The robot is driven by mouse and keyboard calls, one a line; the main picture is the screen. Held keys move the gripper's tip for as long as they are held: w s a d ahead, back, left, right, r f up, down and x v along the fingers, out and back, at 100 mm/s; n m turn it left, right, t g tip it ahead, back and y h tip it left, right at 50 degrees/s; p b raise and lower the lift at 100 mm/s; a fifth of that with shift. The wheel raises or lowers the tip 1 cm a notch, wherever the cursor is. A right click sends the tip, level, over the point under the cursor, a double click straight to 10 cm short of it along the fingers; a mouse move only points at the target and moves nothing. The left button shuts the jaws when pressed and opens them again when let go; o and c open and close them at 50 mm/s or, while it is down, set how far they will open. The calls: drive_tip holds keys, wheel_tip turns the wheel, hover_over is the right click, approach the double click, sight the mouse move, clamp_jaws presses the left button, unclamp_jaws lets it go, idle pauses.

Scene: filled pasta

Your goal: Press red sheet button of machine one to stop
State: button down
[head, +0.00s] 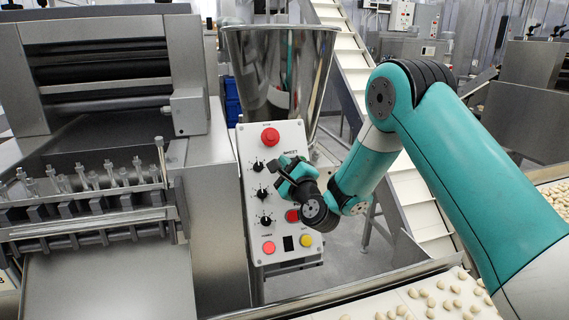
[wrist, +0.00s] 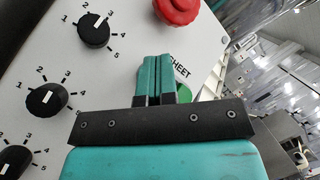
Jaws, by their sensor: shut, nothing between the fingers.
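The white control panel (head: 249,190) of the machine stands tilted in the middle of the head view. A large red mushroom button (head: 270,138) sits at its top, and it also shows at the top of the wrist view (wrist: 177,8). A label reading SHEET (wrist: 186,62) shows beside my fingers, with a green button (wrist: 183,92) partly hidden behind them. I cannot make out a red sheet button there; my fingers cover that spot. My gripper (wrist: 155,60) is shut and empty in front of the panel. Whether its tips touch it is unclear.
Black dials (head: 258,166) run down the panel's left side. Lower are a red button (head: 292,215) partly behind my wrist, another red button (head: 268,247) and a yellow one (head: 306,241). A steel hopper (head: 255,70) stands behind, and a roller machine (head: 110,190) at left.

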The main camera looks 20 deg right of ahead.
drive_tip(key=shift+s, duration=0.1)
drive_tip(key=shift+s+r+b, duration=0.45)
drive_tip(key=shift+s+b, duration=0.15)
drive_tip(key=s+r, duration=0.1)
drive_tip(key=s+b, duration=0.1)
drive_tip(key=s, duration=0.1)
drive_tip(key=s+r+b, duration=0.1)
drive_tip(key=shift+s+r, duration=0.15)
drive_tip(key=shift+r, duration=0.15)
drive_tip(key=shift+a, duration=0.1)
idle(0.6)
